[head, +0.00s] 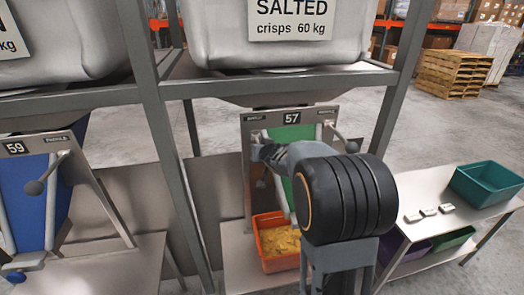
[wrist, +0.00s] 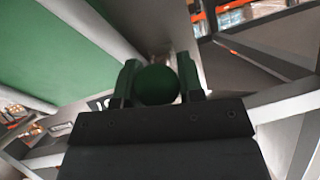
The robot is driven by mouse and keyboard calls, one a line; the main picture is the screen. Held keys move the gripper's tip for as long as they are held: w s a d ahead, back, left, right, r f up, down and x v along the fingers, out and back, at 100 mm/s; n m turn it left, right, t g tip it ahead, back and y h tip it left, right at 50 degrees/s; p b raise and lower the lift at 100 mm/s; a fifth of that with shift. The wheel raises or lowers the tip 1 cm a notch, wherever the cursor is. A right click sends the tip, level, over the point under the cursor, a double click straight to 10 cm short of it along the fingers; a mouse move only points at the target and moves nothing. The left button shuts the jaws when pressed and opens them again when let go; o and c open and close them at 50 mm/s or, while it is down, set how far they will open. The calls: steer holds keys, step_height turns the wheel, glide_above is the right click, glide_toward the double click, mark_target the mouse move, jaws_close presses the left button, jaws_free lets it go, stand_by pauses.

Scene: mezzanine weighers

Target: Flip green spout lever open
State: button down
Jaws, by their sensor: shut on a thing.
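The green spout (head: 290,135) sits under the frame plate marked 57, beneath the big sack labelled SALTED. In the wrist view its green face (wrist: 60,60) fills the upper left. My gripper (head: 264,153) is at the left side of this spout. In the wrist view my gripper (wrist: 158,87) is shut on a round dark green knob (wrist: 157,86), the end of a lever, with a finger on each side. The lever's arm is mostly hidden. A second lever with a dark knob (head: 352,147) is on the right side of the plate, apart from my gripper.
An orange crate (head: 268,267) holding yellow crisps stands below the spout. A blue spout (head: 30,200) marked 59 with its own levers is at the left. A grey post (head: 170,140) stands between them. A bench (head: 425,250) with a teal tub (head: 488,184) is at the right.

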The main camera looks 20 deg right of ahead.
steer(key=c, duration=1.1)
jaws_free()
steer(key=shift+w+r, duration=0.1)
steer(key=shift+r, duration=0.15)
steer(key=shift+c, duration=0.2)
steer(key=o, duration=0.4)
steer(key=shift+f, duration=0.15)
steer(key=shift+c, duration=0.2)
steer(key=v, duration=1.4)
